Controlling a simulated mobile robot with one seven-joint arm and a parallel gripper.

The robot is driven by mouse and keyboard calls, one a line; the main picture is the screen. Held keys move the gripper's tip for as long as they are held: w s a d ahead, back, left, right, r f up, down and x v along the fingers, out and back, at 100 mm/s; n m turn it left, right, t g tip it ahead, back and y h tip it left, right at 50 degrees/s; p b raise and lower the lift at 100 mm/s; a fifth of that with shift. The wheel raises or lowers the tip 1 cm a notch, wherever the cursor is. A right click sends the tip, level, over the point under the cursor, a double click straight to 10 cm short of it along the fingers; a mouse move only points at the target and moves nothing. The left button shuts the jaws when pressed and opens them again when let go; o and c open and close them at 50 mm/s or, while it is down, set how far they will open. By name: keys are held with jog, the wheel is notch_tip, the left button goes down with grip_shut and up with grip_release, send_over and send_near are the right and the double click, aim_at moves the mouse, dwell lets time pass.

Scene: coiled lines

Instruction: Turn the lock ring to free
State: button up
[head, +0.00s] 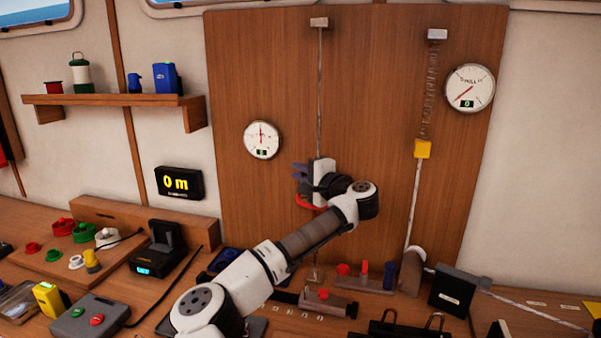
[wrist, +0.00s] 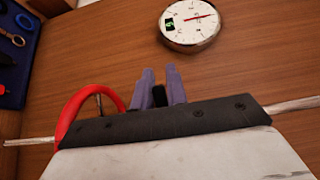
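My gripper (head: 299,174) is at the vertical line (head: 319,90) on the wooden panel, below and right of the left dial. In the wrist view its two purple fingers (wrist: 160,88) stand close together with a narrow dark gap between them. I cannot tell whether they grip anything. A red curved part (head: 309,203) shows just under my gripper; it appears as a red hoop (wrist: 85,100) left of the fingers in the wrist view, partly hidden by my gripper's dark body. No part is clearly marked as the lock ring, so I cannot tell which one it is.
A round dial (head: 262,140) hangs left of the line, another (head: 470,88) at upper right. Red, green and white round fittings (head: 82,231) and a control box (head: 89,316) crowd the bench at left.

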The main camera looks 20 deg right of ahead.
grip_shut()
jog(key=shift+f, duration=0.1)
jog(key=shift+s+a+n+g+y+b, duration=0.1)
jog(key=shift+s+n+g+y+b, duration=0.15)
jog(key=shift+n+g+y+b, duration=0.45)
jog(key=shift+s+a+n+g+y+b, duration=0.15)
jog(key=shift+s+n+g+y, duration=0.2)
jog(key=shift+n+y, duration=0.75)
jog(key=shift+w+d+m, duration=0.1)
jog(key=shift+m, duration=0.3)
jog(key=shift+o, duration=2.3)
grip_release()
